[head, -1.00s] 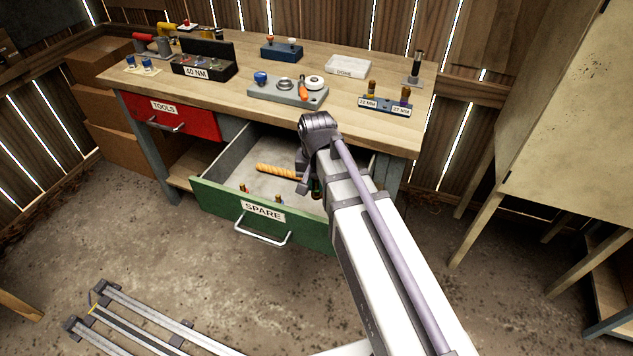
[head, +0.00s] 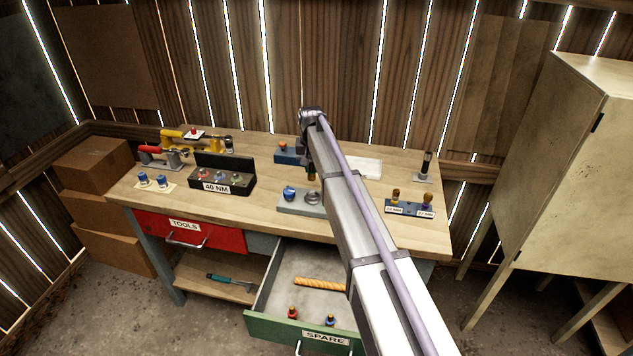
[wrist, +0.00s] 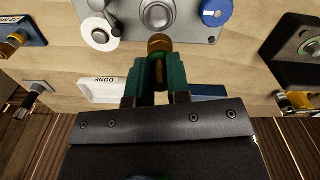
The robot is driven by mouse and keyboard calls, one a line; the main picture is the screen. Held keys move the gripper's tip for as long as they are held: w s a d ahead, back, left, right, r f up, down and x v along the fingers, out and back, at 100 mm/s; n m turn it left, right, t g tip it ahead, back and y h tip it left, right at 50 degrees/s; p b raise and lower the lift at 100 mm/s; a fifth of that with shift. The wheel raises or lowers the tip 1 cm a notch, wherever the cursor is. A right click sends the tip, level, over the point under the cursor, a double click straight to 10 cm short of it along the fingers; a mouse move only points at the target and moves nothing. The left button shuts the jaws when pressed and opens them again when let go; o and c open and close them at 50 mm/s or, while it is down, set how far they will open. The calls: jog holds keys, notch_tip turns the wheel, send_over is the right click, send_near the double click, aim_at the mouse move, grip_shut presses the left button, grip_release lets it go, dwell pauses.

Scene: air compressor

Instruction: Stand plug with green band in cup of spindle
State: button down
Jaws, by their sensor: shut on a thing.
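My gripper (wrist: 160,66) is shut on a plug with a brass-coloured end (wrist: 160,42), which sticks out between its green fingers. In the head view my gripper (head: 311,168) is above the bench, mostly hidden by my arm. A grey plate (head: 290,207) on the bench carries a round metal cup (head: 312,197), which also shows at the top of the wrist view (wrist: 157,14), beyond the plug. The plug is apart from it. A dark upright post (head: 426,165) stands on a small base at right. I cannot tell which is the spindle.
A blue knob (head: 289,193) and a white disc (wrist: 97,33) share the plate. A labelled blue rack (head: 410,208) is at right, the 40 NM block (head: 222,180) at left. The open SPARE drawer (head: 265,320) holds red-banded and blue-banded plugs and an orange rod.

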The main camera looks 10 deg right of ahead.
aim_at(313, 176)
jog(key=shift+w, duration=0.2)
jog(key=shift+s+d+r, duration=0.1)
jog(key=shift+s+d, duration=0.2)
jog(key=shift+w+a+f+b, duration=0.1)
jog(key=shift+f+b, duration=0.25)
jog(key=shift+f, duration=0.1)
notch_tip(313, 176, down, 5)
jog(key=b, duration=0.5)
jog(key=shift+f+b, duration=1.15)
jog(key=shift+b, duration=0.05)
dwell(0.4)
jog(key=c, duration=1)
grip_release()
jog(key=shift+r, duration=0.1)
jog(key=shift+r, duration=0.1)
